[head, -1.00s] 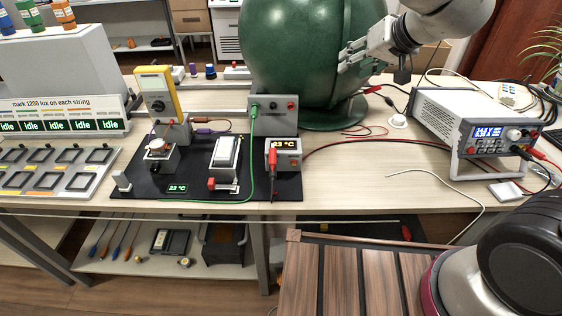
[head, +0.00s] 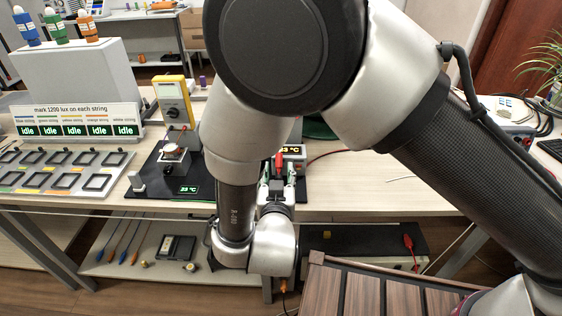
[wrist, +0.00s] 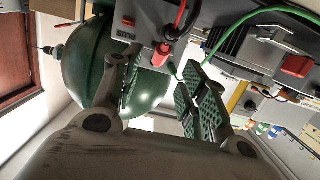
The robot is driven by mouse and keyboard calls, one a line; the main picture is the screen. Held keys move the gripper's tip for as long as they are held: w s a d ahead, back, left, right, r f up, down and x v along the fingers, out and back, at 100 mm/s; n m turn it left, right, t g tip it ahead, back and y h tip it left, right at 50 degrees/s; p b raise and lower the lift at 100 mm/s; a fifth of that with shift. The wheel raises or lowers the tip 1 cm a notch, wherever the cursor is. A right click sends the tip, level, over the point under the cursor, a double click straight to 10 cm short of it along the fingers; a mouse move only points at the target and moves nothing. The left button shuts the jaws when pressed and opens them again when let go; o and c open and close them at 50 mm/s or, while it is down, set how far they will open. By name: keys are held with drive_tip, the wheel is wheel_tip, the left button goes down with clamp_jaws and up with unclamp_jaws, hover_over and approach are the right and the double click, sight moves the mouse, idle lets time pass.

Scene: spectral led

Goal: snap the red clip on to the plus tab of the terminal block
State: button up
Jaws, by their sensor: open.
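A green sphere (wrist: 88,68) stands behind the box. A green cable (wrist: 228,30) runs close by the fingers. A yellow meter (head: 173,101) stands left of my arm. Another red clip (head: 408,243) shows below the table on the right. A wooden slatted surface (head: 365,290) lies in front.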

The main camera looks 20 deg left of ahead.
sight(279, 159)
drive_tip(key=x, duration=0.6)
drive_tip(key=shift+r, duration=0.2)
drive_tip(key=shift+c, duration=0.2)
drive_tip(key=c, duration=0.9)
wheel_tip(279, 159, up, 10)
